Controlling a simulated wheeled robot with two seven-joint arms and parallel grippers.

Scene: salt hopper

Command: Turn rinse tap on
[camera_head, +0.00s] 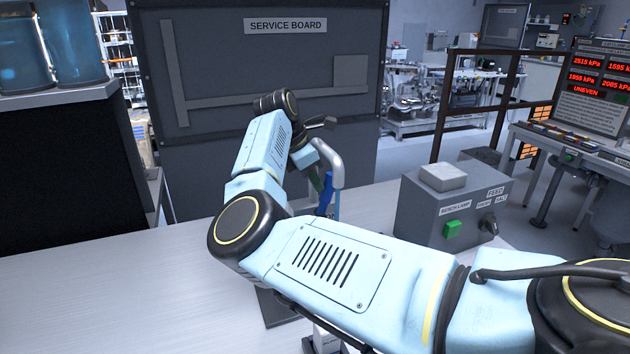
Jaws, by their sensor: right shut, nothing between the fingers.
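A grey curved tap pipe (336,160) stands on the bench past my right arm, with a blue part (326,194) at its lower front. I take this to be the rinse tap; its base and label are mostly hidden behind my arm. My right gripper (316,180) points down beside the pipe, close to the blue part. It is shut and empty. My own wrist and forearm partly cover it, and I cannot tell whether it touches the tap. My left gripper is not in view.
A grey control box (413,206) with a green button (453,229) and a dark knob (488,224) stands right of the tap. The service board (265,70) rises behind. Blue-filled vessels (72,40) stand at upper left. The bench (90,300) is clear at left.

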